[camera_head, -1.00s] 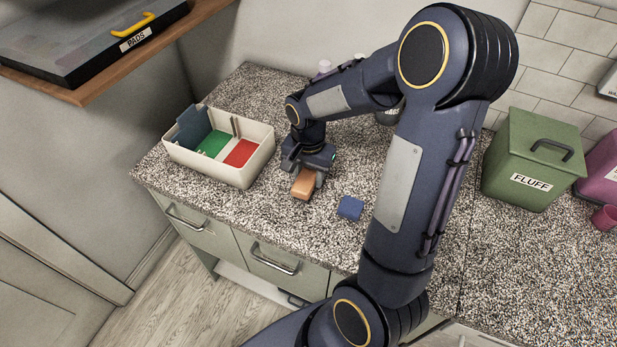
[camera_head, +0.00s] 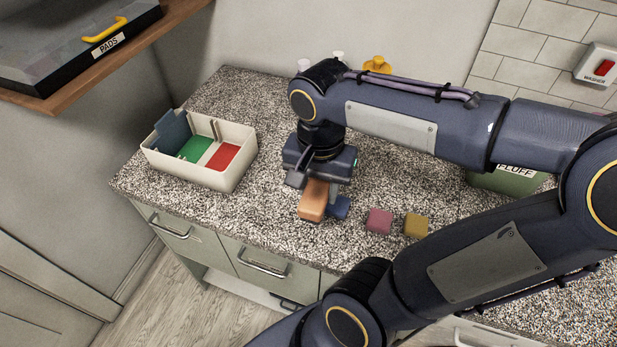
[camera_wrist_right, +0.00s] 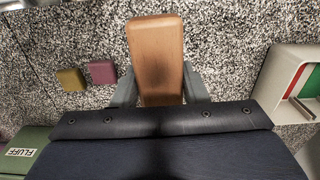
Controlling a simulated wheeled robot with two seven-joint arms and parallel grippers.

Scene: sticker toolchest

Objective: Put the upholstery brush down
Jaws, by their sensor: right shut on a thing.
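The upholstery brush, seen as an orange-brown block (camera_head: 312,201), is in my right gripper (camera_head: 320,186) over the granite counter, near its front edge. In the right wrist view the brush (camera_wrist_right: 156,45) lies between the two grey fingers of the gripper (camera_wrist_right: 159,88), which are shut on it. It points away from the palm. I cannot tell whether its underside touches the counter. My left gripper is not in view.
A cream tray (camera_head: 228,180) with green and red compartments stands left of the gripper. A pink block (camera_head: 379,221) and a mustard block (camera_head: 416,225) lie to the right. A green FLUFF bin (camera_head: 510,182) is partly behind my arm. Bare counter lies between tray and brush.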

